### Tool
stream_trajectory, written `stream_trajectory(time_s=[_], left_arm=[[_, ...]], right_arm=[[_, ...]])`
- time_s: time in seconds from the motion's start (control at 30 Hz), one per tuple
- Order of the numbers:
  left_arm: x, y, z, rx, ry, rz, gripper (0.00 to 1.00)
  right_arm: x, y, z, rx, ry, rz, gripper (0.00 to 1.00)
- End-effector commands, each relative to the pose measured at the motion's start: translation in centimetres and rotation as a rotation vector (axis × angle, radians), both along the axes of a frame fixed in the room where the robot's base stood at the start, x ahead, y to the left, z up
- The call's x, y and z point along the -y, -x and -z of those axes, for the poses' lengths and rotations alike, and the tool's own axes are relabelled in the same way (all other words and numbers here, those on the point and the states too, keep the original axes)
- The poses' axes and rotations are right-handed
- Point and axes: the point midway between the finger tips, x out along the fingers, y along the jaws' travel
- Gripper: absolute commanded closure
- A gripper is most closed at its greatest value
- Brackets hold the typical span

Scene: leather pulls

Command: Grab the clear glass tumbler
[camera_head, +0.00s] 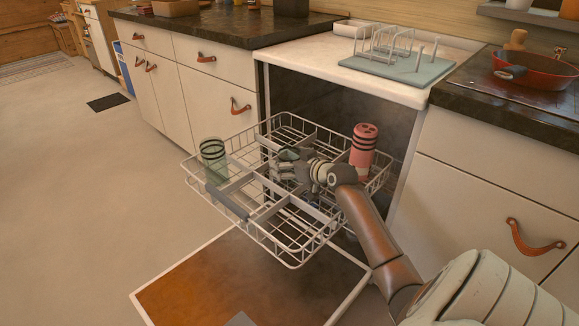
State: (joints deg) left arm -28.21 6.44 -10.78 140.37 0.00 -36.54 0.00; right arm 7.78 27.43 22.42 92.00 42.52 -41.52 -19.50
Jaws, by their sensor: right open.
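A see-through, greenish tumbler with dark bands (213,160) stands at the left side of the pulled-out wire dishwasher rack (264,231). My right gripper (277,166) is over the middle of the rack, to the right of this tumbler and apart from it. Its fingers are open and point left. A small greenish patch shows by the fingers; I cannot tell what it is. A pink cup with dark marks (362,150) stands at the right side of the rack, behind my right wrist. My left gripper is not in view.
The dishwasher door (215,285) lies open below the rack. A drying rack on a pale blue mat (405,68) stands on the white top above. A red pan (535,70) is on the dark counter at right.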

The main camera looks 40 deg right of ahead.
Motion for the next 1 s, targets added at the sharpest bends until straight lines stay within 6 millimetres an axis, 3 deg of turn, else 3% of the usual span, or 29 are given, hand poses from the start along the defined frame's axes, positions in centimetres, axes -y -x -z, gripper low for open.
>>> stream_trajectory(time_s=[0.2,0.6,1.0], left_arm=[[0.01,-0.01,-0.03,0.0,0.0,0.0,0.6],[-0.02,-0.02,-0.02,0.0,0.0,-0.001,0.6],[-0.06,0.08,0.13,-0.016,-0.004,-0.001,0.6]], right_arm=[[-0.01,0.0,-0.01,0.0,0.0,0.0,0.16],[0.0,0.02,-0.01,0.0,0.0,0.0,0.68],[0.01,0.0,-0.41,0.002,0.001,0.001,0.68]])
